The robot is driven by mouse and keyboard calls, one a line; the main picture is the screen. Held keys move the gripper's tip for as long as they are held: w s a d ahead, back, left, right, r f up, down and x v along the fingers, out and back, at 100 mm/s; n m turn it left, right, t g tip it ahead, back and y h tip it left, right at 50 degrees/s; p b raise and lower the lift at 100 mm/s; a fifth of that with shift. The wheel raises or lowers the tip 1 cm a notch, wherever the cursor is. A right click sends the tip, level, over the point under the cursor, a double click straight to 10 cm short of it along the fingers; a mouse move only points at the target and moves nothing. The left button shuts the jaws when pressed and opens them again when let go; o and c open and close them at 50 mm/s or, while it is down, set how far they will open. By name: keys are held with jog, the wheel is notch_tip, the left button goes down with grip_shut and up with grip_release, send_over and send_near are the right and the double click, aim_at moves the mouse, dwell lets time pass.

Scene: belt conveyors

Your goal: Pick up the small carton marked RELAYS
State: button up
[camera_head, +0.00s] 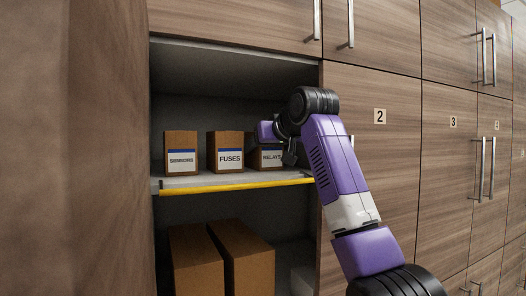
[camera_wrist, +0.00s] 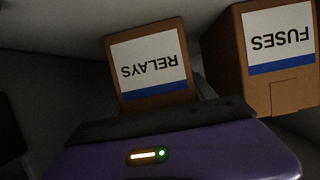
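The small brown carton marked RELAYS (camera_head: 271,159) stands on the upper shelf, at the right end of a row of cartons. My gripper (camera_head: 284,150) is in front of it and hides its upper part in the head view. In the wrist view the RELAYS carton (camera_wrist: 152,62) appears upside down, straight ahead of my gripper (camera_wrist: 158,98). A dark finger shows beside the carton, on the side toward the FUSES carton. The other finger is hard to make out. The fingers look apart, with no clear grip on the carton.
The FUSES carton (camera_head: 228,152) stands close to the left, and the SENSORS carton (camera_head: 181,152) farther left. A yellow strip (camera_head: 235,185) edges the shelf (camera_head: 205,181). Larger brown boxes (camera_head: 240,262) stand below. Closed cabinet doors (camera_head: 380,160) flank the opening on the right.

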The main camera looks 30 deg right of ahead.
jog(key=shift+r, duration=0.1)
jog(key=c, duration=0.6)
jog(key=shift+r, duration=0.15)
